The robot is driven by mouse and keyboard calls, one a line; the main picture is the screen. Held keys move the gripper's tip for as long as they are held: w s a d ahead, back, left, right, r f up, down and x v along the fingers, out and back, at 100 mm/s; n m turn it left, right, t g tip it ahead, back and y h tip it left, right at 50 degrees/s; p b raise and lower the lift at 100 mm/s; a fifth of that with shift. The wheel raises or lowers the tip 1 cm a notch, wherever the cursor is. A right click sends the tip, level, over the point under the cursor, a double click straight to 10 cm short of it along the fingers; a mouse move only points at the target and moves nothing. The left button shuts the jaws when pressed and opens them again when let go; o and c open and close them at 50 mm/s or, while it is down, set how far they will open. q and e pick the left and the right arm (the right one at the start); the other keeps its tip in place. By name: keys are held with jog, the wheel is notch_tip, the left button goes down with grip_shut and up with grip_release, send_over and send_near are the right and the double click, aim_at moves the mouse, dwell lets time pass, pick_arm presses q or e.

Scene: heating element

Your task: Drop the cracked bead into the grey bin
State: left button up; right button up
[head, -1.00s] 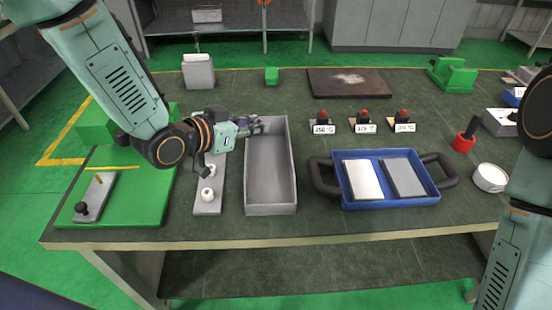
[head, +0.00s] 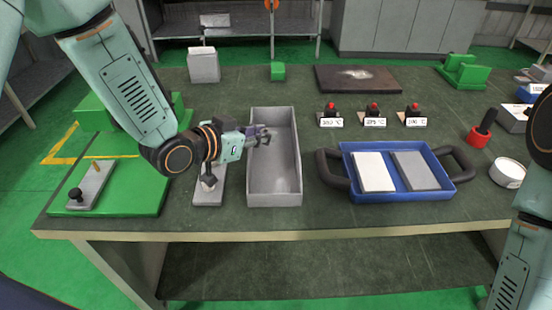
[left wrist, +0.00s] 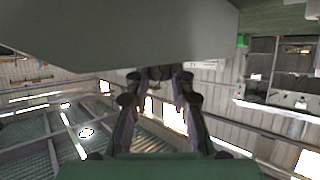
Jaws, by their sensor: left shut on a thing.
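The grey bin (head: 288,196) is a long open box in the middle of the table. My left gripper (head: 267,137) is over the bin's left side, with its fingers pointing right across the opening. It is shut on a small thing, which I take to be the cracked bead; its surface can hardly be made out. In the left wrist view the fingers (left wrist: 160,80) reach away from the camera, and no crack can be seen between them. The grey strip (head: 205,198) left of the bin is partly covered by my left wrist. My right gripper is out of view.
A blue tray (head: 402,199) with dark handles holds two flat plates right of the bin. Several red-topped buttons with labels stand behind it. A green fixture (head: 120,204) lies at the left. Clear table lies between the bin and the tray.

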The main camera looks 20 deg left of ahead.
pick_arm(q)
jog(key=shift+w+a, duration=0.1)
jog(key=shift+a, duration=0.05)
jog(key=o, duration=0.9)
jog(key=v, duration=0.7)
jog(key=shift+s+a, duration=0.1)
jog(key=shift+s, duration=0.1)
dwell(0.4)
